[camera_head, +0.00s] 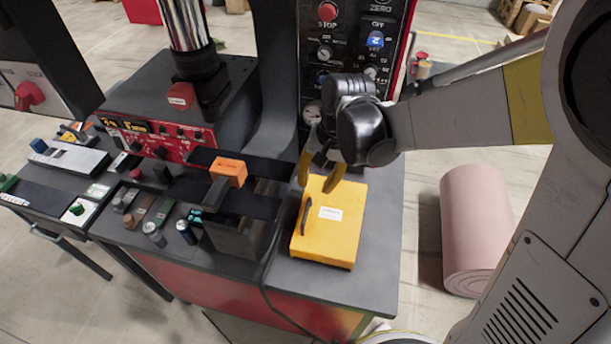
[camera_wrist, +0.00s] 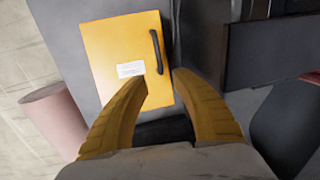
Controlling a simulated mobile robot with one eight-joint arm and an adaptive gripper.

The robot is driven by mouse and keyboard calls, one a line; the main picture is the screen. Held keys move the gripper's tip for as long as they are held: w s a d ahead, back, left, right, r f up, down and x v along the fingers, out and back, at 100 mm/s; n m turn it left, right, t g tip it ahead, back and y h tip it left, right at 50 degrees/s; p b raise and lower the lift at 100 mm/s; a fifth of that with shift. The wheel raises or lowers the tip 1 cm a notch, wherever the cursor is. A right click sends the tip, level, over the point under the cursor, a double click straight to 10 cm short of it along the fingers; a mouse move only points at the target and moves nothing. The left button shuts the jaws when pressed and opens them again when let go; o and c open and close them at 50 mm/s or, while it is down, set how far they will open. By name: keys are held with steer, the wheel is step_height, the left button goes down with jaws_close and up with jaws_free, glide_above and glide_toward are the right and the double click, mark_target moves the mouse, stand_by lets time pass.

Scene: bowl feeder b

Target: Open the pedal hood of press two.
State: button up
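The yellow pedal hood (camera_head: 328,237) sits on the grey table of the press, with its top lid flat and a white label on it. A dark bar handle (camera_head: 306,216) runs along its left side in the head view. In the wrist view the hood (camera_wrist: 118,48) is ahead of the fingers, with its handle (camera_wrist: 156,51) at its right edge. My gripper (camera_head: 318,184) has yellow fingers, spread apart and empty, above the hood's far side. In the wrist view the fingers (camera_wrist: 162,90) point toward the handle's lower end. I cannot tell their exact height above it.
Left of the hood stands a dark block with an orange piece (camera_head: 229,171) on top. A control panel (camera_head: 350,50) with a red stop button rises behind. A pink roll (camera_head: 476,229) stands on the floor to the right. A black cable (camera_head: 265,275) runs beside the hood.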

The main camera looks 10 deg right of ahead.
mark_target(309, 201)
steer(key=f+b, duration=0.1)
steer(key=f, duration=0.2)
steer(key=a+f+b, duration=0.1)
steer(key=f, duration=0.2)
steer(key=f+b, duration=0.1)
steer(key=f, duration=0.2)
steer(key=shift+w+a, duration=0.3)
jaws_close()
